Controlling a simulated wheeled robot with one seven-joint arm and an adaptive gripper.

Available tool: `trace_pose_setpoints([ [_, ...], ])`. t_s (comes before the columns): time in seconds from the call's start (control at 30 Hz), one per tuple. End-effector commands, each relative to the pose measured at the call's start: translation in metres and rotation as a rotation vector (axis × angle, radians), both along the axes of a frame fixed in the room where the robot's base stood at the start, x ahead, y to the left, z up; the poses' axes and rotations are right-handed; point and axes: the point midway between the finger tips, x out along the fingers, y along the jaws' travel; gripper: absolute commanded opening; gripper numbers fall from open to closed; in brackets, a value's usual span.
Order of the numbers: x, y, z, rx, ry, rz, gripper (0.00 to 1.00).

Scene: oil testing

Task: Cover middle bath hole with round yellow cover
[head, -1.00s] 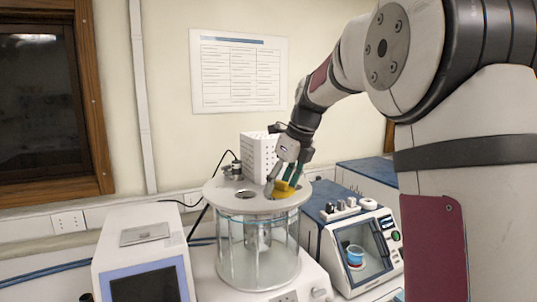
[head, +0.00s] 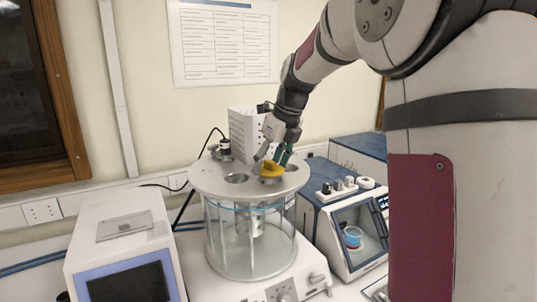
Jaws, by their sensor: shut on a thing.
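The glass bath (head: 222,232) has a round grey lid (head: 207,180) with several holes. A dark open hole (head: 237,178) shows on the lid's left part, and another hole (head: 291,168) shows at the right. My gripper (head: 270,164) reaches down from above and is shut on the round yellow cover (head: 271,171). The cover is at the middle of the lid's front part, over or right at the middle hole (head: 268,181), whose front rim shows below it. I cannot tell whether the cover touches the lid.
A white perforated box (head: 242,132) and a small dark-topped fitting (head: 225,149) stand at the lid's back. A white device with a screen (head: 128,285) is at the left. A blue-topped tester (head: 322,210) with small knobs stands close at the right.

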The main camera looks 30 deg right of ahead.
Motion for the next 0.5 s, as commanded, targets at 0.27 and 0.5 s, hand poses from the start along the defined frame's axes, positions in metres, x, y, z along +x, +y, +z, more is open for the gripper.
trace_pose_setpoints([
  [0.27,-0.0002,0.0001,-0.0109,0.0,0.0,0.0,0.35],
  [0.5,-0.0003,0.0001,-0.0109,-0.001,-0.001,0.001,0.35],
])
